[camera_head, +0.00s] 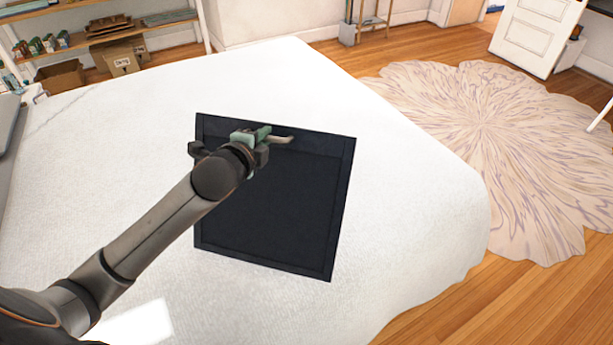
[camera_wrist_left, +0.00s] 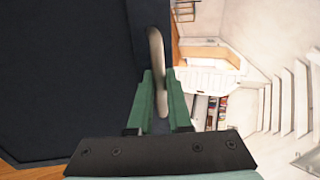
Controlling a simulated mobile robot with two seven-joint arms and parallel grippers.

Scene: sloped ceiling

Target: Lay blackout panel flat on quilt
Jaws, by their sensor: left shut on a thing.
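The blackout panel (camera_head: 270,215) is a dark, nearly square framed sheet over the middle of the white quilt (camera_head: 290,80). In the left wrist view the panel (camera_wrist_left: 65,75) fills the left side. My left gripper (camera_head: 266,138), with green fingers, is at the panel's far edge. In the wrist view its fingers (camera_wrist_left: 160,100) are closed around a pale, curved, handle-like piece (camera_wrist_left: 156,60) at the panel's edge. I cannot tell whether the panel touches the quilt or is tilted above it. My left arm hides part of the panel's left side. My right gripper is out of view.
The quilt is bare around the panel. A pale petal-shaped rug (camera_head: 490,130) lies on the wooden floor to the right. Shelves (camera_head: 80,40) with small items and a cardboard box (camera_head: 122,57) stand at the back left. A white door (camera_head: 537,35) is at the back right.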

